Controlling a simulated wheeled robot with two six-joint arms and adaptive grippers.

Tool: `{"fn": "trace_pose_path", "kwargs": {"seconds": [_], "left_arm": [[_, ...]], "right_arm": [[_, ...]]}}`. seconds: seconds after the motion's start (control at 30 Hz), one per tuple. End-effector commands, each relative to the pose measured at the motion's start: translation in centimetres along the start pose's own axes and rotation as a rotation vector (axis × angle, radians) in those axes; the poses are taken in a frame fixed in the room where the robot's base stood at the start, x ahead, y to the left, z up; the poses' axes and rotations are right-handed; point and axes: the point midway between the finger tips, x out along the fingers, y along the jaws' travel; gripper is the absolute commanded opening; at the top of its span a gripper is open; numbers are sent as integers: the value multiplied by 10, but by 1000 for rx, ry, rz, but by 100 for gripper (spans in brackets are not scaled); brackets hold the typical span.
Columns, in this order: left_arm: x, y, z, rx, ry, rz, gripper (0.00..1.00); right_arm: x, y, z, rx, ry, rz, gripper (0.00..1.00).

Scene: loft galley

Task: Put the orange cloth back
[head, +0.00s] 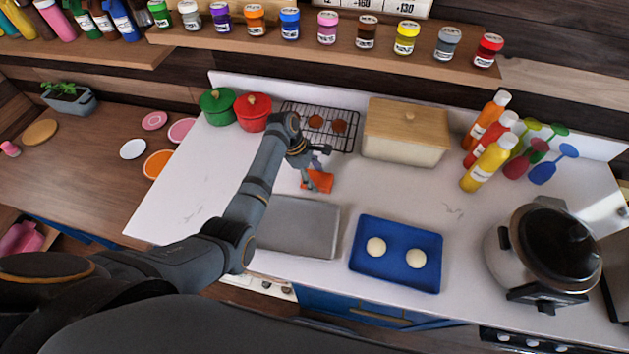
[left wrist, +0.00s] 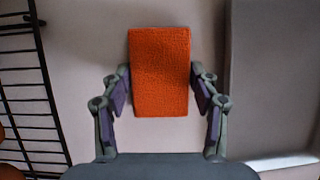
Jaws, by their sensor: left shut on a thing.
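The orange cloth (head: 319,181) is a small folded rectangle over the white counter, between the wire rack and the grey tray. In the left wrist view the cloth (left wrist: 160,72) sits upright in the picture between my two fingers. My left gripper (head: 312,172) is shut on the cloth, with a finger at each long side; it also shows in the left wrist view (left wrist: 161,88). I cannot tell whether the cloth touches the counter. My right gripper is not in view.
A wire rack (head: 346,114) with brown round pieces lies behind the cloth. A grey tray (head: 300,228) lies in front, a blue tray (head: 395,280) with two pale rounds to the right. A bread box (head: 405,145), red pot (head: 253,118) and green pot (head: 217,113) stand behind.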

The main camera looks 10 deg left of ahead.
Motion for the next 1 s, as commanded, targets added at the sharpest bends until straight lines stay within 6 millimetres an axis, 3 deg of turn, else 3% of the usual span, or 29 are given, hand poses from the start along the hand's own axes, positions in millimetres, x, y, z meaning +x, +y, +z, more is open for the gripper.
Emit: {"fn": "trace_pose_path", "kwargs": {"seconds": [0.1, 0.17, 0.37, 0.4, 0.53, 0.87, 1.0], "left_arm": [[2, 0, -1, -1, 2, 2, 26], [2, 0, -1, -1, 2, 1, 26], [4, 0, -2, -1, 2, 0, 26], [4, 0, -2, -1, 2, 1, 64], [4, 0, -2, -1, 2, 1, 82], [3, 0, -1, 0, 2, 2, 83], [-11, 2, -1, 0, 3, 6, 83]], "right_arm": [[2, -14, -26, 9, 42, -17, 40], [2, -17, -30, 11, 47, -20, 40], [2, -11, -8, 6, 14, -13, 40], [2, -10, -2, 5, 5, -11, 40], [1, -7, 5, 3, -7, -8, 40], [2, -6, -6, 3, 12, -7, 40], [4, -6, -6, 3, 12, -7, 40]]}}
